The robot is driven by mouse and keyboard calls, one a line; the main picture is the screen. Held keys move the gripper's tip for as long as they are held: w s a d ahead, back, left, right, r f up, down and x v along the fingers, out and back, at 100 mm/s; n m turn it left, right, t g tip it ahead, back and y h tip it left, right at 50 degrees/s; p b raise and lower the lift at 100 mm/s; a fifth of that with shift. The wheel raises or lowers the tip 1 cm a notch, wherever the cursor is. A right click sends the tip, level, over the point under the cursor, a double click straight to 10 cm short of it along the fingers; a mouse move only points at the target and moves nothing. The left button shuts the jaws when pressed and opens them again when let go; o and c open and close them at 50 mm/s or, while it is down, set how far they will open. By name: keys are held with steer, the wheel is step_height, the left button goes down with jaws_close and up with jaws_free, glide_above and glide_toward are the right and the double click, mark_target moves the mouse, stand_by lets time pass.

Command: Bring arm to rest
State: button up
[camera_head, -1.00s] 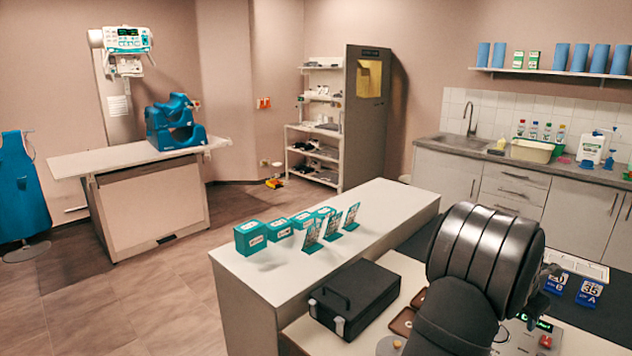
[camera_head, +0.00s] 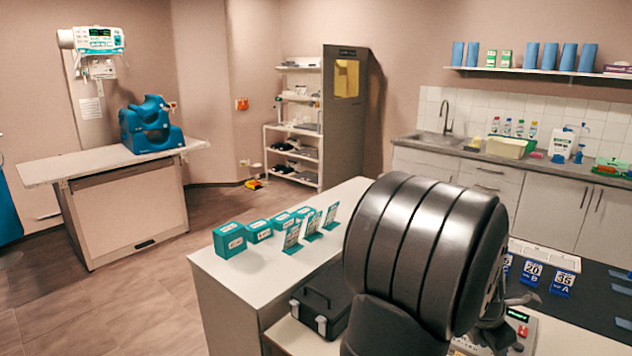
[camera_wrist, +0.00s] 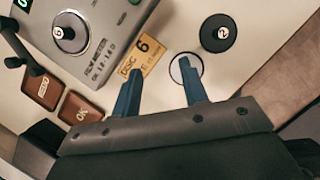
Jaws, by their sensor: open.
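My gripper (camera_wrist: 158,88) shows in the wrist view with its two blue fingers apart and nothing between them. It is over a pale work surface (camera_wrist: 215,78). A yellow tag (camera_wrist: 140,62) marked 6 lies just beyond the left finger. A white disc (camera_wrist: 186,68) with a dark rim lies at the right fingertip; I cannot tell whether they touch. In the head view my dark arm covers the front of the bench, and the fingers are hidden behind it.
A grey device (camera_wrist: 75,35) with a round knob, a black disc (camera_wrist: 219,33) and brown trays (camera_wrist: 78,108) lie around the gripper. A black case (camera_head: 322,300) stands left of my arm. Teal boxes (camera_head: 230,240) and upright cards stand on the white counter (camera_head: 225,272). Blue number markers (camera_head: 561,284) stand right.

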steer(key=s+a+f+m, duration=0.25)
steer(key=s+a, duration=0.35)
steer(key=a, duration=0.3)
steer(key=w+a+f, duration=0.2)
steer(key=w+f, duration=0.1)
steer(key=w, duration=0.2)
steer(key=shift+w+a+f+g, duration=0.15)
steer(key=shift+f+g, duration=0.25)
stand_by(0.8)
